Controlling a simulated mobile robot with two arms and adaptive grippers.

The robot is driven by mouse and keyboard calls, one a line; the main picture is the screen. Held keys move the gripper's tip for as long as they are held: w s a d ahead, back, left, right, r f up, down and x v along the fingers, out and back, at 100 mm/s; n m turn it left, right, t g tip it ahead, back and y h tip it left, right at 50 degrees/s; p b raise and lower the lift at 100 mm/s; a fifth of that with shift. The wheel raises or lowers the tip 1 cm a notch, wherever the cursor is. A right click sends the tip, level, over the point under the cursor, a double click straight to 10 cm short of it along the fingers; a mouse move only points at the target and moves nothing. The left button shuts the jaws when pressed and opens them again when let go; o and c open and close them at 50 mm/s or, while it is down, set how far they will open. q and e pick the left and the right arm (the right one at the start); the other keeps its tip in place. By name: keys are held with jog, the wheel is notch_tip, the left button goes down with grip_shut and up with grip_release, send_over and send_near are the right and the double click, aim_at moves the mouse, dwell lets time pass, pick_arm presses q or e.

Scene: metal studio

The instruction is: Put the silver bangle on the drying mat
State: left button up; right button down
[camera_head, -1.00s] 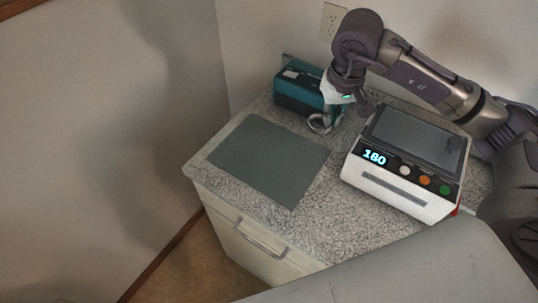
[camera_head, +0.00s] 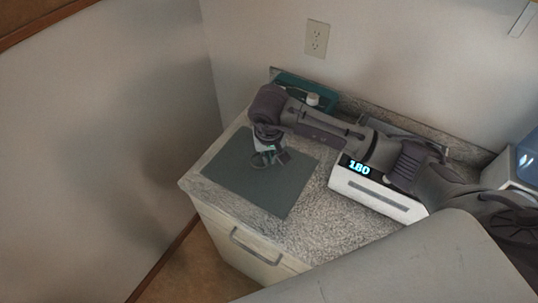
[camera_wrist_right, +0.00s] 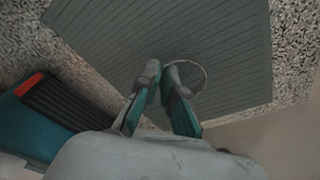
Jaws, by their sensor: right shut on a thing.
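The drying mat (camera_head: 240,187) is a dark grey-green sheet on the left part of the speckled counter; its ribs show in the wrist view (camera_wrist_right: 110,40). My right gripper (camera_head: 268,160) is over the mat, pointing down, and its fingers show in the wrist view (camera_wrist_right: 162,84). It is shut on the silver bangle (camera_wrist_right: 205,78), a thin ring seen at the fingertips against the mat. Part of the bangle is hidden by a finger. I cannot tell whether the bangle touches the mat. My left gripper is not in view.
A white appliance (camera_head: 375,198) with a display reading 180 stands right of the mat, partly behind my arm. A teal device (camera_head: 290,82) stands at the back and shows in the wrist view (camera_wrist_right: 30,120). The counter's front strip (camera_head: 310,230) is clear.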

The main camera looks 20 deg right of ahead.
jog(key=shift+f, duration=0.8)
jog(key=shift+f, duration=0.1)
jog(key=shift+f, duration=0.1)
jog(key=c, duration=1.3)
grip_release()
